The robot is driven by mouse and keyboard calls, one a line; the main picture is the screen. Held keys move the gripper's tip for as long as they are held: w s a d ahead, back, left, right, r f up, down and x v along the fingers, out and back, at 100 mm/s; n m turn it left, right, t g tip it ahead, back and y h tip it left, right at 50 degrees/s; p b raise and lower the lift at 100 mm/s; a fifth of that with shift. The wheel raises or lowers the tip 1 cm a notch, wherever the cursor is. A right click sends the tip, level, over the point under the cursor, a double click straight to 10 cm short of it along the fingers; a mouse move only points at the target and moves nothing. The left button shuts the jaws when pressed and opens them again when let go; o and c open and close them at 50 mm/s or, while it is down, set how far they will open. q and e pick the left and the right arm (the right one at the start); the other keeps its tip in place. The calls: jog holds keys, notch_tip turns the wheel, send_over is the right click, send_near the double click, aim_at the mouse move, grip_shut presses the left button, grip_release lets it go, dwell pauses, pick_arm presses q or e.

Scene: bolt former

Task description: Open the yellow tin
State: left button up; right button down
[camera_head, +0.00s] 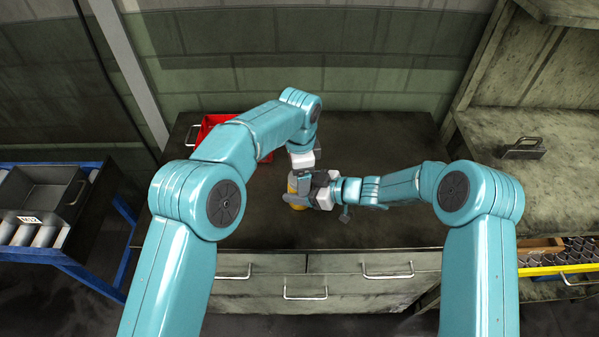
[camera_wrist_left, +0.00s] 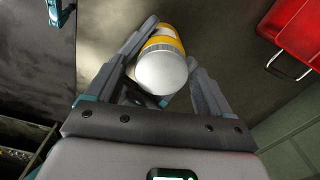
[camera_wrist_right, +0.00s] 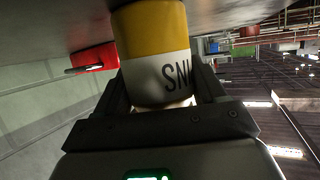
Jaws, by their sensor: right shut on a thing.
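The yellow tin (camera_head: 296,200) is mostly hidden by my grippers above the dark worktop. My right gripper (camera_head: 312,196) comes in from the right and is shut on the tin's side. In the right wrist view the tin (camera_wrist_right: 150,35) has a yellow band, a white band and dark letters, and its body lies between the fingers. My left gripper (camera_head: 300,180) is above the tin, pointing down. In the left wrist view the pale round lid (camera_wrist_left: 162,72) lies between its fingers, which stand apart on either side with a slight gap at the left finger.
A red bin (camera_head: 215,122) stands at the back left of the dark workbench (camera_head: 390,145). Drawers with handles (camera_head: 305,290) are at the front. A blue-framed rack (camera_head: 50,225) is on the left and shelving (camera_head: 550,170) on the right. The bench's back right is clear.

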pick_arm(q)
jog(key=shift+s, duration=0.1)
notch_tip(320, 180, up, 4)
jog(key=shift+r, duration=0.2)
jog(key=shift+c, duration=0.4)
jog(key=m, duration=0.3)
jog(key=shift+r, duration=0.1)
jog(key=m, duration=0.2)
jog(key=r+m, duration=0.1)
jog(key=m, duration=0.1)
jog(key=shift+a, duration=0.2)
jog(key=m, duration=0.1)
jog(key=r+m, duration=0.1)
jog(key=m, duration=0.1)
jog(key=shift+d+r+m, duration=0.15)
jog(key=shift+r+m, duration=0.3)
jog(key=shift+m, duration=0.25)
notch_tip(320, 180, down, 8)
jog(key=shift+r, duration=0.2)
